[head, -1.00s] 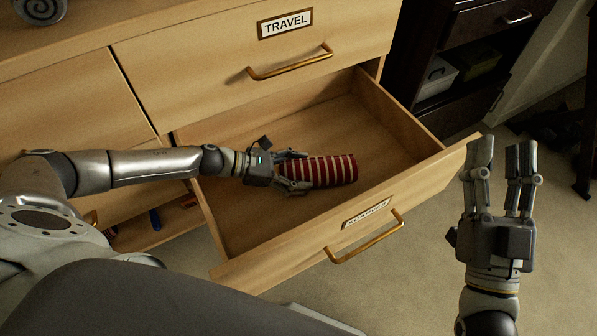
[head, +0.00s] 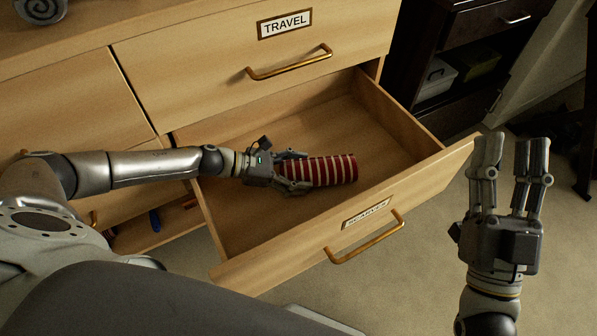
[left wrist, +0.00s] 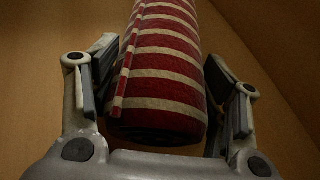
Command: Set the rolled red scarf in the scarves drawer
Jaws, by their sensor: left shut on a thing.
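The rolled red scarf (head: 333,170) has cream stripes and lies lengthwise inside the open scarves drawer (head: 262,232), within its walls. My left gripper (head: 296,172) is shut on the near end of the scarf. In the left wrist view the scarf (left wrist: 165,70) runs away between the two fingers (left wrist: 160,108), with wooden drawer surfaces around it. Whether the scarf rests on the drawer bottom is hard to tell. My right gripper (head: 510,178) is outside the drawer at the right, fingers apart and empty.
The closed travel drawer (head: 215,62) is directly above. The scarves drawer's front has a brass handle (head: 365,238). A lower compartment (head: 150,232) with small items shows at the left. A dark cabinet (head: 470,65) stands at the back right. The open drawer has free room around the scarf.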

